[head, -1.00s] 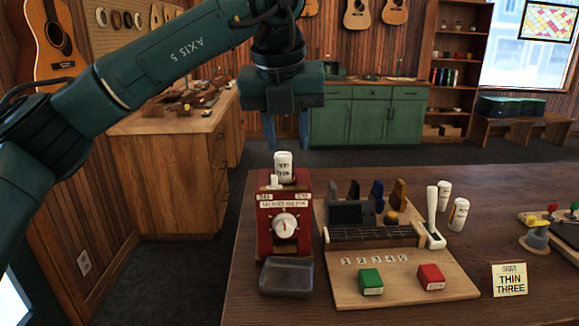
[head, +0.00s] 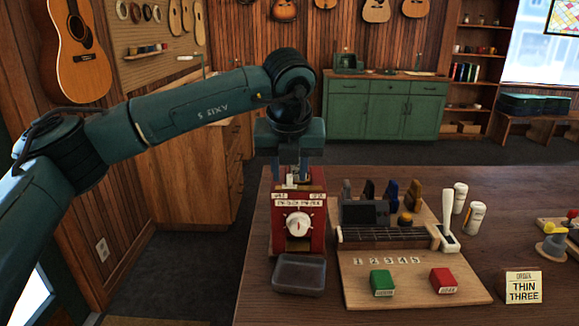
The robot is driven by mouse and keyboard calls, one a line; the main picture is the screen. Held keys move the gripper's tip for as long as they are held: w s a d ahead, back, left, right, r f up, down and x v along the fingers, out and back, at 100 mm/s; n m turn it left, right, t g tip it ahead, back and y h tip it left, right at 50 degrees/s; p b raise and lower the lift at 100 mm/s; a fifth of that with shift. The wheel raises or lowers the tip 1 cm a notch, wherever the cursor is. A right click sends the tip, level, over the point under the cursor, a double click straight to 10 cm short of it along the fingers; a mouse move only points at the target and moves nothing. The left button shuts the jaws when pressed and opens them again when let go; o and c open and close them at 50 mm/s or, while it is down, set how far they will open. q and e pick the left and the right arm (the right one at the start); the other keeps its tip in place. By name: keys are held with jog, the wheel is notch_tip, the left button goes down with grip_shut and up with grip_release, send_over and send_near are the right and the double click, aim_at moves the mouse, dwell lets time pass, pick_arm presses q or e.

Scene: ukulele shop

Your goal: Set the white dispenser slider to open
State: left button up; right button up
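The red dispenser (head: 277,238) stands on the near wooden table, with a round white knob (head: 298,224) on its front and small white labels above it. My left gripper (head: 291,181) points straight down over the dispenser's top. Its two blue fingers look apart, one on each side of a small white piece, which looks like the slider (head: 290,179). The fingers partly cover that piece, so I cannot tell its setting or whether they touch it. My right gripper is not in view.
A grey tray (head: 299,285) sits in front of the dispenser. To its right, a wooden board (head: 420,292) holds a fretboard piece, a green block (head: 382,283), a red block (head: 443,280) and a white lever (head: 446,222). A card (head: 523,288) reads "THIN THREE". The table's left front is bare.

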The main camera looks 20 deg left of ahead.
pick_arm(q)
jog(key=shift+w+f, duration=0.1)
jog(key=shift+f, duration=0.15)
grip_shut()
dwell(0.5)
